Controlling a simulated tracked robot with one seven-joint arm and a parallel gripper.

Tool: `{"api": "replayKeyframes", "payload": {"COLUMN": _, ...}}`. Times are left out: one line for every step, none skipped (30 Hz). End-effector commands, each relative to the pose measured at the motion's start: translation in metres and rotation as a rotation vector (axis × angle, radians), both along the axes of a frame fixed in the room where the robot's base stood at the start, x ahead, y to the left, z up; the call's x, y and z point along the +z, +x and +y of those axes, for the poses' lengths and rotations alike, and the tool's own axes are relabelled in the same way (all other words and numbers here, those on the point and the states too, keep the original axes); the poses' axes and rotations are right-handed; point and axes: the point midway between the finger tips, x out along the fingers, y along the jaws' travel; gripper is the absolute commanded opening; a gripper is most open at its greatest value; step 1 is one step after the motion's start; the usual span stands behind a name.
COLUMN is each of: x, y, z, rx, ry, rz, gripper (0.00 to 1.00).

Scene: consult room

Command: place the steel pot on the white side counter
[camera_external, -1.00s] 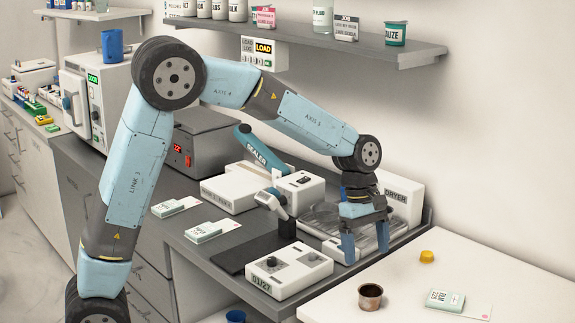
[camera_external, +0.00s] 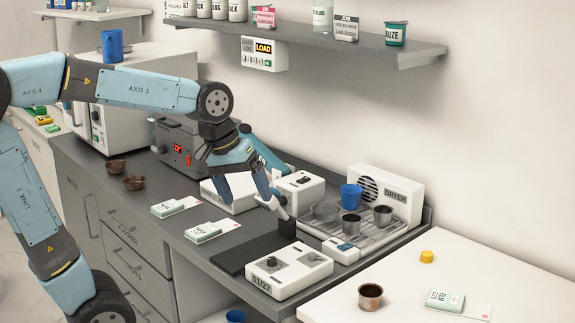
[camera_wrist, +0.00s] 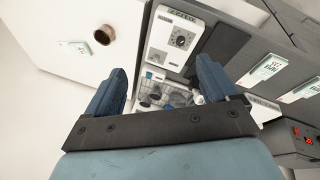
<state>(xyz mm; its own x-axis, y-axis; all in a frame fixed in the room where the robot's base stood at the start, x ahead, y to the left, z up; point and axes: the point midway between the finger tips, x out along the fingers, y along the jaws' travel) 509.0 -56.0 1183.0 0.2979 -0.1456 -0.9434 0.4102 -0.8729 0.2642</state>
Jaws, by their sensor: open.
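Two small steel pots stand on the dryer's drying rack (camera_external: 403,222): the nearer pot (camera_external: 351,225) and the farther pot (camera_external: 382,216). I cannot tell which is the task's steel pot. The white side counter (camera_external: 480,265) is at the lower right. It bears a copper-coloured pot (camera_external: 370,296), which also shows in the wrist view (camera_wrist: 104,34). My gripper (camera_external: 247,202) is open and empty, above the grey counter left of the rack. In the wrist view its fingers (camera_wrist: 160,72) are wide apart, with the rack partly hidden behind its crossbar.
A blue cup (camera_external: 351,196) and a shallow clear or metal dish (camera_external: 326,210) share the rack. A control box (camera_external: 289,270) stands in front.

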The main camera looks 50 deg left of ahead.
Motion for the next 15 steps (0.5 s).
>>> {"api": "replayKeyframes", "payload": {"x": 0.003, "y": -0.015, "z": 0.008, "rx": -0.035, "ry": 0.024, "rz": -0.03, "gripper": 0.87}}
{"api": "replayKeyframes", "payload": {"x": 0.004, "y": -0.022, "z": 0.012, "rx": -0.061, "ry": 0.043, "rz": -0.046, "gripper": 0.87}}
{"api": "replayKeyframes", "payload": {"x": 0.004, "y": -0.033, "z": 0.018, "rx": -0.096, "ry": 0.067, "rz": -0.067, "gripper": 0.87}}
{"api": "replayKeyframes", "payload": {"x": 0.004, "y": -0.04, "z": 0.021, "rx": -0.123, "ry": 0.085, "rz": -0.083, "gripper": 0.87}}
{"api": "replayKeyframes", "payload": {"x": 0.004, "y": -0.048, "z": 0.025, "rx": -0.148, "ry": 0.105, "rz": -0.097, "gripper": 0.87}}
{"api": "replayKeyframes", "payload": {"x": 0.003, "y": -0.058, "z": 0.03, "rx": -0.181, "ry": 0.132, "rz": -0.117, "gripper": 0.87}}
{"api": "replayKeyframes", "payload": {"x": 0.003, "y": -0.065, "z": 0.033, "rx": -0.206, "ry": 0.151, "rz": -0.131, "gripper": 0.87}}
{"api": "replayKeyframes", "payload": {"x": 0.002, "y": -0.072, "z": 0.036, "rx": -0.229, "ry": 0.171, "rz": -0.143, "gripper": 0.87}}
{"api": "replayKeyframes", "payload": {"x": 0.001, "y": -0.081, "z": 0.041, "rx": -0.259, "ry": 0.197, "rz": -0.16, "gripper": 0.87}}
{"api": "replayKeyframes", "payload": {"x": 0.0, "y": -0.087, "z": 0.043, "rx": -0.279, "ry": 0.215, "rz": -0.169, "gripper": 0.87}}
{"api": "replayKeyframes", "payload": {"x": -0.001, "y": -0.092, "z": 0.045, "rx": -0.299, "ry": 0.232, "rz": -0.178, "gripper": 0.87}}
{"api": "replayKeyframes", "payload": {"x": -0.002, "y": -0.099, "z": 0.048, "rx": -0.321, "ry": 0.253, "rz": -0.189, "gripper": 0.87}}
{"api": "replayKeyframes", "payload": {"x": -0.004, "y": -0.103, "z": 0.05, "rx": -0.337, "ry": 0.268, "rz": -0.196, "gripper": 0.87}}
{"api": "replayKeyframes", "payload": {"x": -0.005, "y": -0.106, "z": 0.051, "rx": -0.349, "ry": 0.28, "rz": -0.201, "gripper": 0.87}}
{"api": "replayKeyframes", "payload": {"x": -0.006, "y": -0.11, "z": 0.053, "rx": -0.365, "ry": 0.294, "rz": -0.207, "gripper": 0.87}}
